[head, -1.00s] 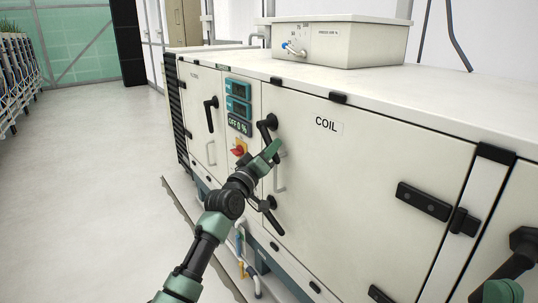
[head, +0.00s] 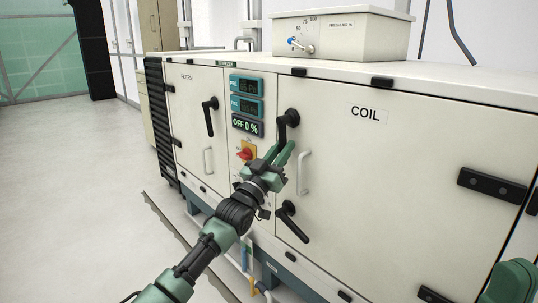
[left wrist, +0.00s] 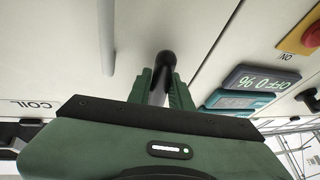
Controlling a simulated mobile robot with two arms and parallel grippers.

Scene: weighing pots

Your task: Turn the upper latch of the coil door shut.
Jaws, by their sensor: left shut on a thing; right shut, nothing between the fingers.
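The coil door (head: 400,165) is the wide cream panel marked COIL, and it looks flush with the cabinet. Its upper latch (head: 290,118) is a black lever handle at the door's left edge, pointing down. My left gripper (head: 284,151) is at that latch, its green fingers shut on the handle. In the left wrist view the dark handle end (left wrist: 165,60) shows between the fingers; the fingers partly hide the rest. The lower latch (head: 292,222) is a black lever slanting down to the right. My right gripper is not in view; only a green part of mine shows at bottom right.
A pale grab handle (head: 304,172) is just right of my left gripper. A red and yellow switch (head: 246,152) and displays (head: 246,106) are to the left. The filters door (head: 195,125) has its own black latch (head: 209,116). Open floor lies left.

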